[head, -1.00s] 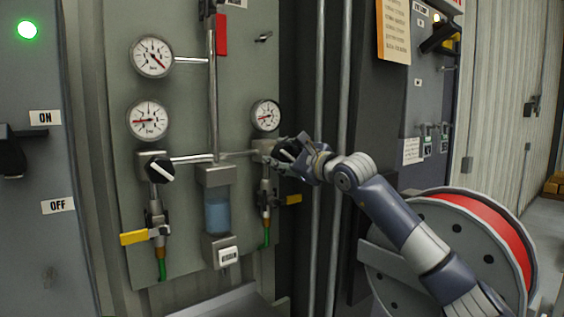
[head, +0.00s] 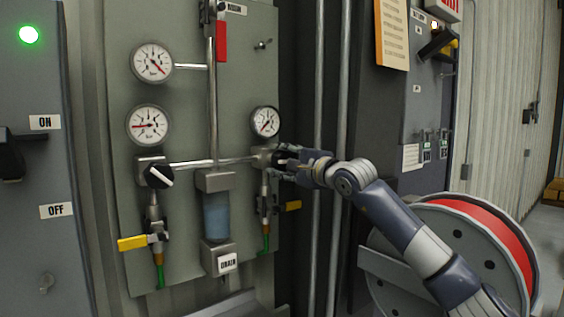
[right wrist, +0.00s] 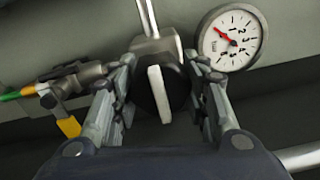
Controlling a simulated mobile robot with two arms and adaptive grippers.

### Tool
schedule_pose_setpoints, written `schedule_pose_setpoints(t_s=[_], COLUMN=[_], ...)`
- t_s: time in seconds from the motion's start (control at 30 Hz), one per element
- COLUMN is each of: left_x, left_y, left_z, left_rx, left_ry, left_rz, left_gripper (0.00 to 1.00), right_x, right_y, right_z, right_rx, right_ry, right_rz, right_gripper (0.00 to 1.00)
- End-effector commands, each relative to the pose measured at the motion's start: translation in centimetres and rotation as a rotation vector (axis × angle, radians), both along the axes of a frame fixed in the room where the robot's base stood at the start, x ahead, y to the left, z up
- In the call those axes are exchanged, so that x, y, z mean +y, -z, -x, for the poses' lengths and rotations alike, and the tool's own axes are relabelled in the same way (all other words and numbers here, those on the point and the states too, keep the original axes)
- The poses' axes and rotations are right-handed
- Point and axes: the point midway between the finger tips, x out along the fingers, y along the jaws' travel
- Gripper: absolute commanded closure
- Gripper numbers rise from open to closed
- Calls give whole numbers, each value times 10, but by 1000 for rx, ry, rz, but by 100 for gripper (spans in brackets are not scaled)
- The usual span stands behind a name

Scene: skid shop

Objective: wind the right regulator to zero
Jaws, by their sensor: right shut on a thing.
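The right regulator has a black knob with a white bar (right wrist: 158,92); in the right wrist view it sits between my fingers, bar roughly upright. In the head view my right gripper (head: 281,160) covers most of that knob. My right gripper (right wrist: 162,98) is shut on it. The right gauge (head: 265,121) is above the regulator, its needle pointing down-left; in the right wrist view the gauge (right wrist: 232,38) has its red needle pointing up-left in that turned picture. I cannot read its exact value. My left gripper is out of view.
The left regulator knob (head: 159,175) and its gauge (head: 148,125) are on the same panel (head: 185,240). A red hose reel (head: 490,235) stands at right, beside my arm.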

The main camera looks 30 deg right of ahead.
Motion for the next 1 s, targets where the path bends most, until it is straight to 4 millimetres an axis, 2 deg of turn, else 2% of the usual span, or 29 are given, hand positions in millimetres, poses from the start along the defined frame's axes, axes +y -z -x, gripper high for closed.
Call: schedule_pose_setpoints(t_s=[0.43, 0.47, 0.53, 0.87, 1.0], left_x=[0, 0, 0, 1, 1], left_y=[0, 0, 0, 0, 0], left_z=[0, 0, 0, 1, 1], left_rx=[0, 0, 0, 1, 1], left_ry=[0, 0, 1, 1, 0], left_rz=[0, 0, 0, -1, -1], left_gripper=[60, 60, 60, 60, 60], right_x=[0, 0, 0, 0, -1], right_y=[-1, -1, -1, 0, 0], right_z=[0, 0, 0, 0, 8], right_rx=[-2, -2, -2, 0, -2], right_ry=[0, 0, 0, 0, 0], right_rz=[8, 8, 8, 7, 8], right_gripper=[82, 52, 37, 37, 37])
